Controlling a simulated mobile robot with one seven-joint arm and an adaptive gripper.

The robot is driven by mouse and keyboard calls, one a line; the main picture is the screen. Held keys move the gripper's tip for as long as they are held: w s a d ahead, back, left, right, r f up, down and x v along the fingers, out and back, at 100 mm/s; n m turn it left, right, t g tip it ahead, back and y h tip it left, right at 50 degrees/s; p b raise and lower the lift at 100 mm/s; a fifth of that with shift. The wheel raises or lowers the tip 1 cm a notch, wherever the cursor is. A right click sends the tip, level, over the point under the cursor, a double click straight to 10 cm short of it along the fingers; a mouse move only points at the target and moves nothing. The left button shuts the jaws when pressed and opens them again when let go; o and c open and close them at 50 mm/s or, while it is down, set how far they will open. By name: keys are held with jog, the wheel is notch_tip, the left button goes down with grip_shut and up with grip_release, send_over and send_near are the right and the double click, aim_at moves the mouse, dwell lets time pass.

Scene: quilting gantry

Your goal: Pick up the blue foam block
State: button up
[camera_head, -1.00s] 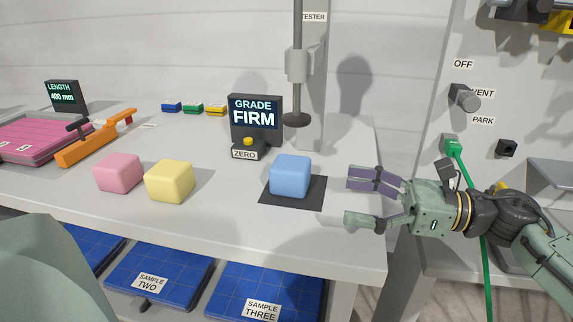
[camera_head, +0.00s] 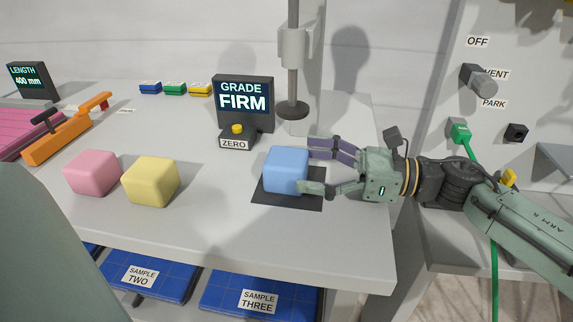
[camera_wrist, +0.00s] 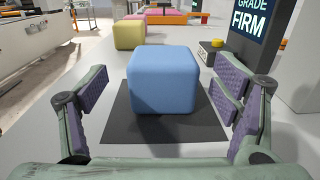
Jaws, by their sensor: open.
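The blue foam block (camera_head: 286,168) sits upright on a black square mat (camera_head: 272,196) on the worktable. It also shows in the wrist view (camera_wrist: 165,78), centred ahead of and between my fingers, on the mat (camera_wrist: 120,128). My gripper (camera_head: 308,167) is open at the block's right side in the head view. One finger is behind the block's right edge and one is in front of it, overlapping its lower right corner. In the wrist view my gripper (camera_wrist: 160,112) shows gaps between both fingers and the block.
A yellow block (camera_head: 151,182) and a pink block (camera_head: 92,172) stand to the left. The FIRM display (camera_head: 243,100) with its ZERO button stands behind the block, and the tester's post and round foot (camera_head: 292,110) behind right. An orange lever (camera_head: 65,135) is far left.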

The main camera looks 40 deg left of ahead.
aim_at(267, 157)
jog(key=p+x, duration=0.1)
jog(key=x, duration=0.3)
jog(key=shift+r+p, duration=0.25)
jog(key=shift+p, duration=0.1)
jog(key=shift+a+f, duration=0.1)
jog(key=shift+a, duration=0.25)
jog(key=c, duration=0.9)
